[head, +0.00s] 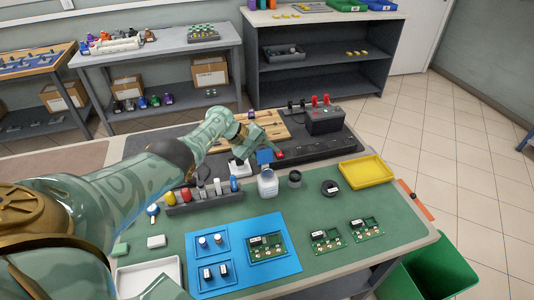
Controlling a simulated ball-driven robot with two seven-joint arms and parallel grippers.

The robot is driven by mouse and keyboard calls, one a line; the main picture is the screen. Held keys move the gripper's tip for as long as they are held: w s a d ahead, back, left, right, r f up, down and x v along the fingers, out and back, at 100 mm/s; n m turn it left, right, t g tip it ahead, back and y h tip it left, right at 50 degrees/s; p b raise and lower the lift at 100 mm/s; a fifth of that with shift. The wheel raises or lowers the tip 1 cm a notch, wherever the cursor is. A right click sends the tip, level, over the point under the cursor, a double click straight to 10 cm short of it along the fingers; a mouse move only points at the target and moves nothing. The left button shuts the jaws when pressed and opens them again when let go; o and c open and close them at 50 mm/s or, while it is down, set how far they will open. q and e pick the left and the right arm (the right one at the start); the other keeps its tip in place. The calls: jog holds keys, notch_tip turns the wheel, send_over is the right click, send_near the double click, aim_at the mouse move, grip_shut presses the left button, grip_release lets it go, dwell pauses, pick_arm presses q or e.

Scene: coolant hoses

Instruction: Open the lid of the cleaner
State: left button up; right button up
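The cleaner looks to be the white bottle (267,184) standing upright on the green mat, in the middle of the bench. A blue lid (265,157) shows at its top; whether it is seated or tilted up is too small to tell. My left gripper (257,148) reaches in from the left, just behind and above the bottle. Its fingers look spread apart, with nothing clearly held between them. My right gripper is not in view.
A dark round jar (295,179) stands close right of the bottle. A rack of tools (202,197) is to its left. A yellow tray (366,171), a blue tray (243,256) and green circuit boards (367,230) lie around. A black box (324,121) stands behind.

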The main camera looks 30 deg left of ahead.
pick_arm(q)
jog(key=p+v, duration=0.9)
jog(key=v, duration=0.7)
jog(key=shift+s, duration=0.1)
